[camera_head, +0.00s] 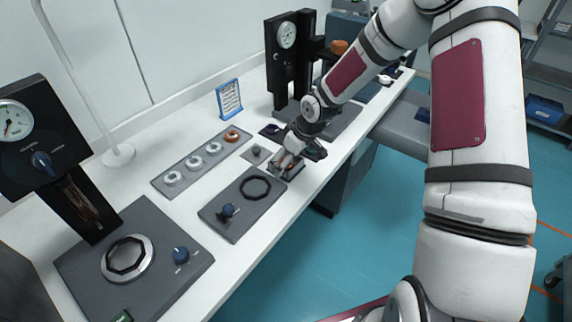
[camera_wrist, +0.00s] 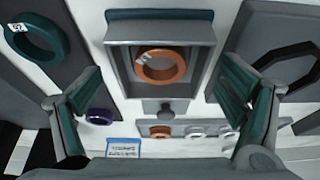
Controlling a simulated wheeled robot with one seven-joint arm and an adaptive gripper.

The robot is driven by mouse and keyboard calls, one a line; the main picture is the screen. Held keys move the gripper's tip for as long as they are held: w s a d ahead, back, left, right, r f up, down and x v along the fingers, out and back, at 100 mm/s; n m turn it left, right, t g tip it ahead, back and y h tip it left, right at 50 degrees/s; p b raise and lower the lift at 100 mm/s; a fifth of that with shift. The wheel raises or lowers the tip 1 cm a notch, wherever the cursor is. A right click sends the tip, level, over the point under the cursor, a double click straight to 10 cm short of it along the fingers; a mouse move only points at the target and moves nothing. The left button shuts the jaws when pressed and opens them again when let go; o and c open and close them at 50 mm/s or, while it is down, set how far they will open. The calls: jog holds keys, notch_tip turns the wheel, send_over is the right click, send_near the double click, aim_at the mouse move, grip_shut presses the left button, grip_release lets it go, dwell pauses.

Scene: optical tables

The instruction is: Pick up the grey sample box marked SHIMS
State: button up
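A small grey open-topped box (camera_wrist: 207,57) with an orange ring (camera_wrist: 160,66) in it lies at the upper middle of the wrist view. I read no SHIMS mark on it. In the head view the box (camera_head: 291,171) sits near the table's front edge, partly hidden by my gripper. My gripper (camera_wrist: 163,95) is open, with one finger on each side in the wrist view. The box lies between and beyond the fingertips, apart from both. In the head view my gripper (camera_head: 291,150) is right above the box.
A plate with a black ring (camera_head: 255,188) lies left of the box. A long strip holds several rings (camera_head: 173,177). Behind stand a blue-framed card (camera_head: 229,99) and a black gauge stand (camera_head: 287,60). A teal ring (camera_wrist: 38,40) lies at the wrist view's upper left.

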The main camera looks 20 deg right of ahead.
jog(key=c, duration=1.2)
jog(key=shift+r, duration=0.15)
